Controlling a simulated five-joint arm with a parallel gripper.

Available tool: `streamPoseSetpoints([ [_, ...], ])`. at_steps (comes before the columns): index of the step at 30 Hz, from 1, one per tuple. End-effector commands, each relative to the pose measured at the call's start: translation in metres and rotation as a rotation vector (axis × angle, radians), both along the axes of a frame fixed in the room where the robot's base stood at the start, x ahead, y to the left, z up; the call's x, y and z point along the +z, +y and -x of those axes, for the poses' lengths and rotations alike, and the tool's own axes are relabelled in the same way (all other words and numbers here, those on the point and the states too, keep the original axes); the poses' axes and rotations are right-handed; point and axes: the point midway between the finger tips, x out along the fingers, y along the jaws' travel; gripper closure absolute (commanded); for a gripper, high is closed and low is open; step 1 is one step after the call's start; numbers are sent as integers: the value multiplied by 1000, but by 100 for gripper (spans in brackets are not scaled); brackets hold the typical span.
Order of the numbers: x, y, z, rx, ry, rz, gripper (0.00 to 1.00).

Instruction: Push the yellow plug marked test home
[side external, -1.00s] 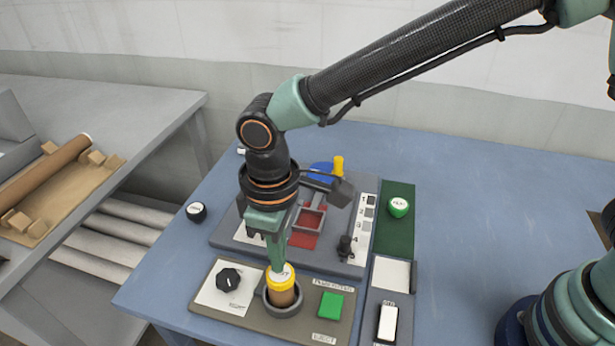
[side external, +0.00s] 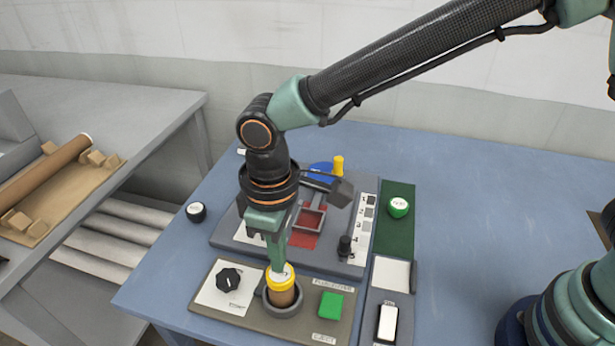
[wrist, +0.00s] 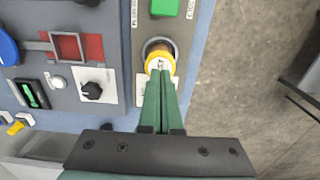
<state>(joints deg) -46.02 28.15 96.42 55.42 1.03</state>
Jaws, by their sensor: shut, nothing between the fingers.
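The yellow plug (side external: 281,283) has a yellow cap with a white marked top and a brown body below it. It stands in a round dark grey socket (side external: 283,303) on the front panel, with its cap and part of its body above the socket rim. My gripper (side external: 278,268) points down, shut and empty, with its green fingertips at the plug's top; whether they press on it I cannot tell. In the wrist view my gripper (wrist: 159,74) ends at the plug's cap (wrist: 159,61), hiding part of the white top. The lettering is too small to read.
On the same panel are a black knob (side external: 229,280) to the left and a green square button (side external: 330,305) to the right. A white rocker switch (side external: 387,323) sits further right. The blue table is clear at right.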

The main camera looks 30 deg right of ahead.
Motion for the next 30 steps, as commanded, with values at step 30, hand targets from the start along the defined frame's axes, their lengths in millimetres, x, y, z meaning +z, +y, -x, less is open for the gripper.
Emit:
streamPoseSetpoints([
  [30, -16, 0, 0, 0, 1, 1, 100],
])
